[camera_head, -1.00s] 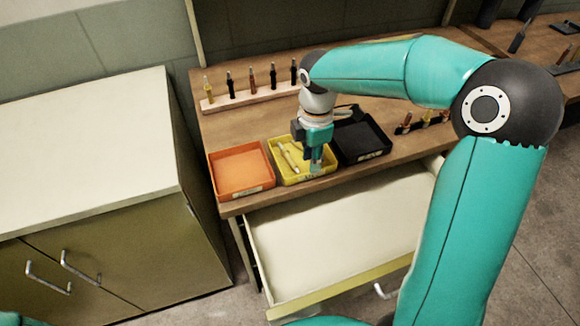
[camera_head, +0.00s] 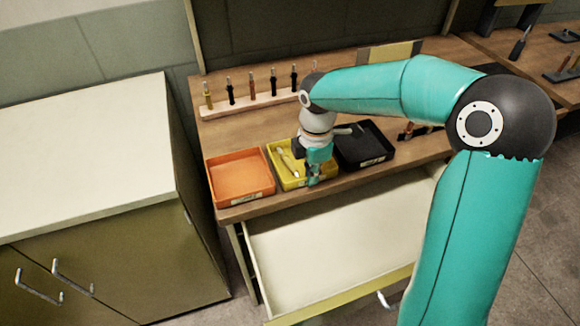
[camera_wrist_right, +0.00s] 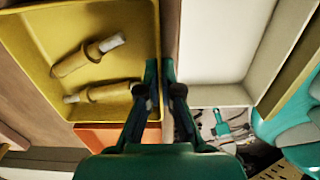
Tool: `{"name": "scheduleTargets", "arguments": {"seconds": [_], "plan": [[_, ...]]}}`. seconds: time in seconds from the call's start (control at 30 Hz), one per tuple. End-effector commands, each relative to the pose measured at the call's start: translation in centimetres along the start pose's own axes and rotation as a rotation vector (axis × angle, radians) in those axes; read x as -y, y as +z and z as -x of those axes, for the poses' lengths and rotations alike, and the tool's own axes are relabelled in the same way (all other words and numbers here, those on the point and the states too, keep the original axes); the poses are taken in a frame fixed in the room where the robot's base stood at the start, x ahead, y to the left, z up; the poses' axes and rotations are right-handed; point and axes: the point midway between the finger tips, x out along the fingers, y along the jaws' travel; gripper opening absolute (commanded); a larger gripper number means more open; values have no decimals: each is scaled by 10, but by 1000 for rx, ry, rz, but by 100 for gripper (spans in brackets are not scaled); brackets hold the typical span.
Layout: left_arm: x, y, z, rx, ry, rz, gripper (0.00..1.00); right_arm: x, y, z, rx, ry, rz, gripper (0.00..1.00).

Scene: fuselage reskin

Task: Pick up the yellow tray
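The yellow tray (camera_head: 272,153) sits near the front edge of the wooden bench, between an orange tray and a black tray. It holds pale yellow tools (camera_wrist_right: 85,55). In the right wrist view the tray (camera_wrist_right: 25,40) fills the upper left. My right gripper (camera_head: 312,183) is at the tray's front wall, right of its middle. In the right wrist view its fingers (camera_wrist_right: 159,66) are close together, one inside the tray and one outside, with the wall between them. The gripper hides part of the tray's front. My left gripper is not in view.
The orange tray (camera_head: 238,176) is close on the left and the black tray (camera_head: 375,160) on the right. A rack (camera_head: 240,105) of upright tools stands behind. An open, empty drawer (camera_head: 330,250) sticks out below. A white-topped cabinet (camera_head: 90,150) stands at the left.

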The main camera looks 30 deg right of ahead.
Motion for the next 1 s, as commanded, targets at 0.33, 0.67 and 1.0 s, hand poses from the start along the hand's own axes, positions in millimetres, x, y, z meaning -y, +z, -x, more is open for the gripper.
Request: {"name": "scheduleTargets", "arguments": {"seconds": [0.33,0.67,1.0], "plan": [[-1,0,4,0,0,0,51,0,0,5,0,2,0,0],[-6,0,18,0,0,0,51,0,0,22,0,1,0,0],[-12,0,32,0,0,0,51,0,0,39,-1,2,0,0]]}}
